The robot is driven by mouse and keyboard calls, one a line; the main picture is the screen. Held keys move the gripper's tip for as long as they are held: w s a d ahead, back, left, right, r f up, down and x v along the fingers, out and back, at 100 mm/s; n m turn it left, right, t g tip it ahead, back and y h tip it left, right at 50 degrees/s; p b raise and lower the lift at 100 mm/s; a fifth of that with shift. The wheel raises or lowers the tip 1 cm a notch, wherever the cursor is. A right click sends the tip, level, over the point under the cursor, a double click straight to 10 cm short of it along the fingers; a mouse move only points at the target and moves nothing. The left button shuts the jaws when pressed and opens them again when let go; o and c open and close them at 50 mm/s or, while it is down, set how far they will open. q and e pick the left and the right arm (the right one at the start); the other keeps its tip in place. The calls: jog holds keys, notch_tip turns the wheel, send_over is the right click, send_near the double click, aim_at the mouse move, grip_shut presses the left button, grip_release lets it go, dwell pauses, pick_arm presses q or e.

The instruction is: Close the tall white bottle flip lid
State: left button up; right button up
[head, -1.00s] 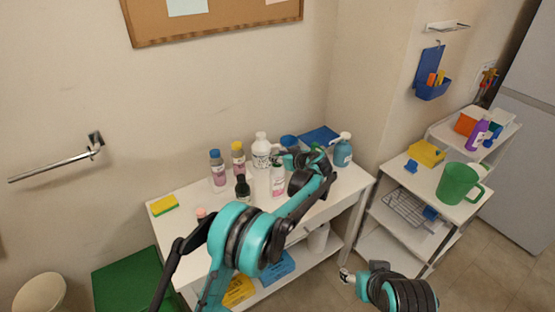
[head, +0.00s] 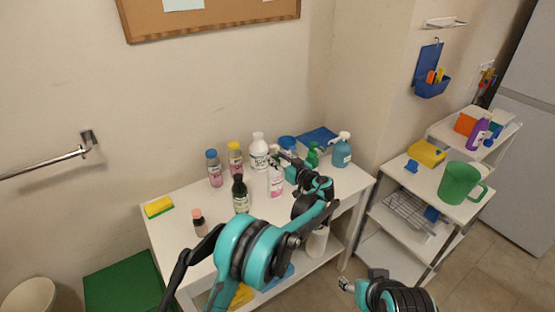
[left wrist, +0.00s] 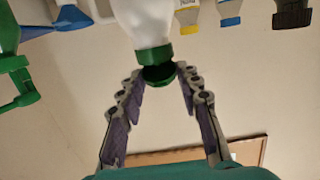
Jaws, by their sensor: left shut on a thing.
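A tall white bottle (head: 276,184) with a pink-marked label stands upright on the white table. In the left wrist view, which is upside down, a white bottle (left wrist: 145,22) has a green flip lid (left wrist: 158,73). My left gripper (left wrist: 160,71) has its fingertips converging on that lid from both sides. In the head view my left gripper (head: 281,158) is at the top of the tall bottle, and the lid is mostly hidden there. The exact lid angle is unclear. My right gripper (head: 346,284) is low, right of the table; its jaws are too small to read.
On the table (head: 178,228), a white bottle (head: 259,151) stands behind left, a dark bottle (head: 240,194) at left, and a blue spray bottle (head: 341,151) at right. A green bottle (head: 312,156) is close to the gripper.

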pick_arm(q)
jog(key=o, duration=1.2)
jog(key=shift+f, duration=0.1)
jog(key=v, duration=1.2)
